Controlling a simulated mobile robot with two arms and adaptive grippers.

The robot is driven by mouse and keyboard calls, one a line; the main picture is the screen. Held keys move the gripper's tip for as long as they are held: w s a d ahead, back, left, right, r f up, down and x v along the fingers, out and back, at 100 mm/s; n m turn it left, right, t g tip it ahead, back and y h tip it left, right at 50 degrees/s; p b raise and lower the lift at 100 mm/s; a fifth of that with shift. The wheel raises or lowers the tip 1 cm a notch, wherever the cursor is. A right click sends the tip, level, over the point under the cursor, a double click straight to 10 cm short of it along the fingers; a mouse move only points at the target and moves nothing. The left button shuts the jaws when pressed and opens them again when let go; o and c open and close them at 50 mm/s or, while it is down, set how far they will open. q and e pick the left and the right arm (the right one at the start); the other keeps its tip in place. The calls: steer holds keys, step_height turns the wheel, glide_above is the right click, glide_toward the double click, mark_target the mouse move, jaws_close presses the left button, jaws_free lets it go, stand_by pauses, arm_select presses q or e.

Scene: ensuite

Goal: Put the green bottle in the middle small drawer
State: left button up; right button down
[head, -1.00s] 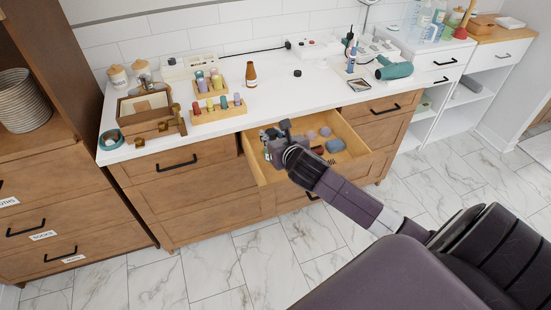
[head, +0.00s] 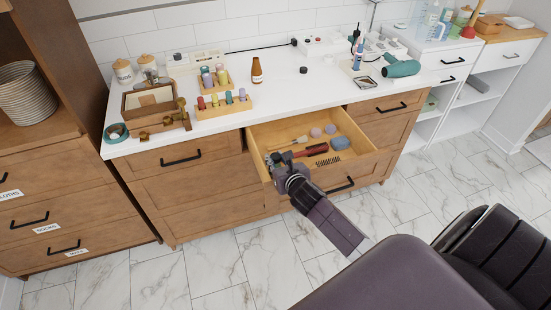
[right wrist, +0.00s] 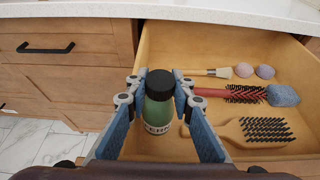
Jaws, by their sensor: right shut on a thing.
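The middle small drawer (head: 291,129) is pulled open under the white counter in the head view, and its wooden inside (right wrist: 165,46) fills much of the right wrist view. My right gripper (head: 275,160) is over the drawer's front left part. In the right wrist view the gripper (right wrist: 159,92) is shut on the green bottle (right wrist: 158,112), with one blue finger on each side. The bottle is upright with a black cap and a pale label. Its base is hidden, so I cannot tell whether it touches the drawer floor. My left gripper is not in view.
The drawer also holds a red-handled round brush (right wrist: 240,92), a wooden paddle brush (right wrist: 222,130), a makeup brush (right wrist: 220,72), two round sponges and a blue-grey item (head: 340,143). A brown bottle (head: 257,71) and a teal hair dryer (head: 402,69) are on the counter.

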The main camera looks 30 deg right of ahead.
steer(key=shift+f+b, duration=0.3)
steer(key=shift+f, duration=0.2)
steer(key=c, duration=1.7)
jaws_free()
steer(key=shift+r, duration=0.2)
steer(key=v, duration=1.2)
steer(key=shift+s+r+p, duration=0.1)
steer(key=shift+r+p, duration=0.2)
